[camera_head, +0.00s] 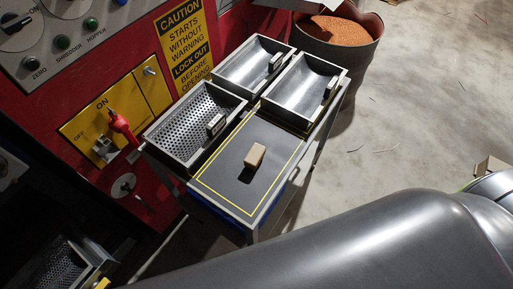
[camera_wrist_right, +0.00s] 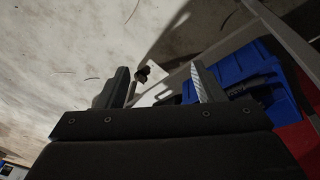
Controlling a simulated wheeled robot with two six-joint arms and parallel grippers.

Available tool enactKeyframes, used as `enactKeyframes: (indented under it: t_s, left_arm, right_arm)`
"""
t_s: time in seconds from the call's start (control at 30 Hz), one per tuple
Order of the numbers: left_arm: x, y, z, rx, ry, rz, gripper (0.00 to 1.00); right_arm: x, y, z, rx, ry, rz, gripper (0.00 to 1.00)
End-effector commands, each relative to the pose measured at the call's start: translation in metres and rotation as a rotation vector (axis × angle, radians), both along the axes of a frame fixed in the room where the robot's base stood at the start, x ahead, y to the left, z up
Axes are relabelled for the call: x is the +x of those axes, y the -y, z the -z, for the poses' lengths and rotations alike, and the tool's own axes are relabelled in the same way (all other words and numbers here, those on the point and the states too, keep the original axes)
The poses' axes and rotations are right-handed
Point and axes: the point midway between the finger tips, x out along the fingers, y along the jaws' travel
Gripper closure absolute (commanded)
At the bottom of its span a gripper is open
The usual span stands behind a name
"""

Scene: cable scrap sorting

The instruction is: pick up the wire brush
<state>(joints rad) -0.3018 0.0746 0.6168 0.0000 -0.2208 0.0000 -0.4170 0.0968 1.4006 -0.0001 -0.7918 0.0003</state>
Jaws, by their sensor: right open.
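I cannot make out a wire brush for certain in either view. In the head view a small tan block (camera_head: 255,156) lies on the dark, yellow-lined top of the cart (camera_head: 229,176); no bristles show on it. My right gripper (camera_wrist_right: 158,66) is open in the right wrist view, with nothing clearly held. A small dark item (camera_wrist_right: 142,73) shows between its fingers against the pale floor, too small to identify. A dark, elongated object (camera_wrist_right: 255,85) lies in a blue bin (camera_wrist_right: 225,60) beside the right finger. My left gripper is in neither view.
Three metal trays stand on the cart: a perforated one (camera_head: 176,138) and two smooth ones (camera_head: 235,80) (camera_head: 290,105). A red machine panel (camera_head: 135,55) borders the cart on the left. A drum of orange granules (camera_head: 335,48) stands behind. Floor to the right is mostly clear.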

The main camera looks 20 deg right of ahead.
Motion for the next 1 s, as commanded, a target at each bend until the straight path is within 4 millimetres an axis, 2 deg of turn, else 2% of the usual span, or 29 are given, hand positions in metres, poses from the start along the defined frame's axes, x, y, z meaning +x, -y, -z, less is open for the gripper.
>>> enactKeyframes:
  t_s: [0.03,0.17,0.37,0.4,0.5,0.57,0.6,0.63,0.77,0.9,1.0]
  left_arm:
    - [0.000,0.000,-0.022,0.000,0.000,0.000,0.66]
    - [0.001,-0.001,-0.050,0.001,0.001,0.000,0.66]
    - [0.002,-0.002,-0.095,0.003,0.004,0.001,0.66]
    - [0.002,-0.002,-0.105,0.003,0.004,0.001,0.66]
    - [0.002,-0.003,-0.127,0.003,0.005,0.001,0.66]
    - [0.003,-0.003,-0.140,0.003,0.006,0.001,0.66]
    - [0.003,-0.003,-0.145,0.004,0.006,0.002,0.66]
    - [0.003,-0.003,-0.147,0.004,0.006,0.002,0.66]
    - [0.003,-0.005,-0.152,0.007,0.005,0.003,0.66]
    - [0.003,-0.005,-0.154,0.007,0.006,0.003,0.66]
    - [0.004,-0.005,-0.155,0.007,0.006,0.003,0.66]
  right_arm:
    - [0.009,0.000,-0.039,-0.004,0.014,0.000,0.38]
    - [0.028,-0.001,-0.112,-0.008,0.036,0.005,0.38]
    - [0.052,-0.009,-0.232,-0.004,0.067,0.038,0.38]
    - [0.057,-0.012,-0.258,0.001,0.072,0.053,0.38]
    - [0.073,-0.023,-0.315,0.023,0.080,0.119,0.38]
    - [0.089,-0.033,-0.344,0.048,0.077,0.185,0.38]
    - [0.101,-0.041,-0.356,0.069,0.069,0.238,0.38]
    - [0.110,-0.047,-0.361,0.083,0.060,0.275,0.38]
    - [0.148,-0.075,-0.373,0.137,0.014,0.422,0.38]
    - [0.193,-0.113,-0.384,0.181,-0.044,0.561,0.38]
    - [0.219,-0.140,-0.392,0.193,-0.085,0.638,0.38]
